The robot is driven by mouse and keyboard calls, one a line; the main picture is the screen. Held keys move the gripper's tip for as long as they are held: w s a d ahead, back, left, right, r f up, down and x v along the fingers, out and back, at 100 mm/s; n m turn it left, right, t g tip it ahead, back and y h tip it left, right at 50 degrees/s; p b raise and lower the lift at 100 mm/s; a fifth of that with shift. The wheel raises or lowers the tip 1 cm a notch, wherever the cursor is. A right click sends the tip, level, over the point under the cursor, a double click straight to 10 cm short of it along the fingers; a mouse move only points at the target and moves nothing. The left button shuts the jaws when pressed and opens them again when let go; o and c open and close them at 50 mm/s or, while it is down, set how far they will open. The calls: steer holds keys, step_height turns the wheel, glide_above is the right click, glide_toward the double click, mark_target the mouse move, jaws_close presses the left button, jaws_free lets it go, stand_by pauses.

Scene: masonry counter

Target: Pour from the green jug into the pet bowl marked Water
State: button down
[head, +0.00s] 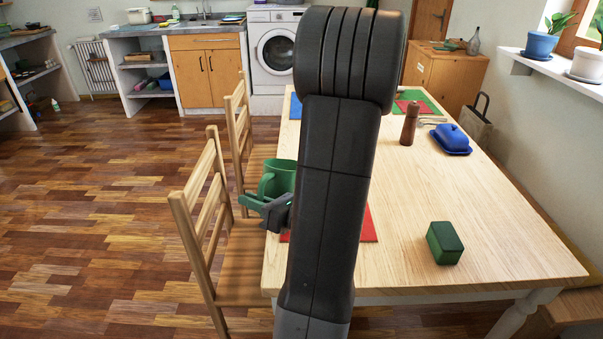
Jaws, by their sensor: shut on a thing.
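The green jug (280,175) is in the head view, at the left edge of the wooden table. My arm hides the right part of the jug. I cannot tell whether its base touches the table. No pet bowl marked Water shows in this view; my arm covers a strip of the table.
The wooden table (490,222) carries a red mat (368,228), a green block (445,243), a pepper mill (410,124) and a blue butter dish (452,139). Wooden chairs (205,200) stand along its left side. The table's right part is mostly clear.

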mark_target(271, 179)
steer(key=r+p, duration=0.1)
steer(key=w+m, duration=0.1)
steer(key=r+p, duration=0.1)
steer(key=shift+w+d+r+m+p, duration=0.25)
steer(key=shift+d+r+m+p, duration=0.05)
steer(key=shift+d+m+p, duration=0.1)
steer(key=shift+w+d+r+m+p, duration=0.3)
steer(key=shift+w+r+m+p, duration=0.25)
steer(key=shift+m+p, duration=0.35)
steer(key=shift+w+d+r+m+p, duration=0.3)
steer(key=shift+w+m+p, duration=0.35)
steer(key=shift+p, duration=0.35)
stand_by(5.4)
